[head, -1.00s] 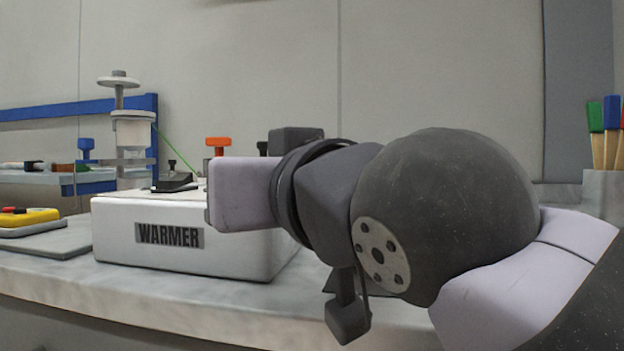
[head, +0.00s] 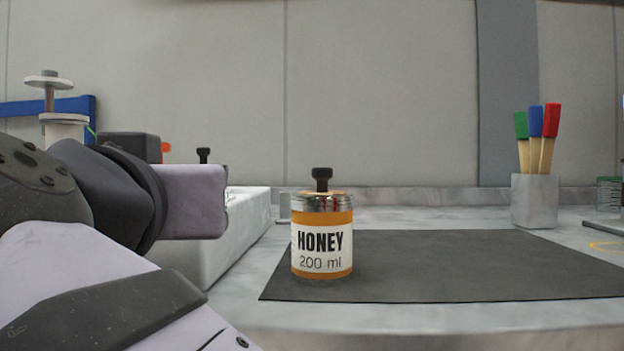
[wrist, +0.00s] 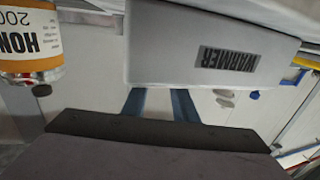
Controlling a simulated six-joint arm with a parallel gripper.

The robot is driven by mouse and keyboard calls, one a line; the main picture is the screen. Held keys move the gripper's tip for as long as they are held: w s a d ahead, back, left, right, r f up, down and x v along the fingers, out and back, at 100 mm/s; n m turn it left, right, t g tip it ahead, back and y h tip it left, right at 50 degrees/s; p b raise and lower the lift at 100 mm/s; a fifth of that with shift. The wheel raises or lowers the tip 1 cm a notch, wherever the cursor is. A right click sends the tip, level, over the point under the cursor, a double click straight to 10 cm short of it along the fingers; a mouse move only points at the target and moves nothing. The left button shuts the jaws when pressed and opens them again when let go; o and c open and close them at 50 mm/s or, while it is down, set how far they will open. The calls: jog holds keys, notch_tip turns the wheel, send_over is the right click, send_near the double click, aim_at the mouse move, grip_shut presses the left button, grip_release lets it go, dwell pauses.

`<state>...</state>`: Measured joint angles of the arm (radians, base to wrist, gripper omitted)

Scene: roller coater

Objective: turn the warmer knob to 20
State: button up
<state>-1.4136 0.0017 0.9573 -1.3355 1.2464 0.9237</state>
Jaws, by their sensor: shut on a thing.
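The white warmer (head: 250,222) stands on the counter in the head view, its right side showing and its front mostly behind my arm. In the wrist view the warmer (wrist: 190,35) shows a dark label (wrist: 240,58). My gripper (wrist: 160,92) shows there as two bluish fingers with a gap between them, reaching to the warmer's lower picture edge. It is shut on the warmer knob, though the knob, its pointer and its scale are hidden. In the head view the pale gripper body (head: 195,200) lies in front of the warmer and the fingers do not show clearly.
A honey jar (head: 322,240) with a black-knobbed lid stands close to the warmer's right, at the left edge of a dark mat (head: 460,265). The mat's rest is clear. A grey cup (head: 535,200) of coloured handles stands behind it. A black knob (head: 203,155) rises behind my gripper.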

jog(key=m+h+p, duration=0.2)
jog(key=h, duration=0.1)
jog(key=m+h+p, duration=0.1)
jog(key=h, duration=0.1)
jog(key=shift+a+r+t+p, duration=0.3)
jog(key=shift+a+p, duration=0.1)
jog(key=m+h+p, duration=0.1)
jog(key=h, duration=0.1)
jog(key=m+h+p, duration=0.1)
jog(key=shift+a+f+m+h+p, duration=0.2)
jog(key=shift+m+h+p, duration=0.1)
jog(key=shift+h+p, duration=0.1)
jog(key=shift+d+f, duration=0.1)
jog(key=o, duration=1.1)
jog(key=shift+c, duration=0.2)
jog(key=shift+p+v, duration=1.05)
jog(key=shift+v, duration=2.55)
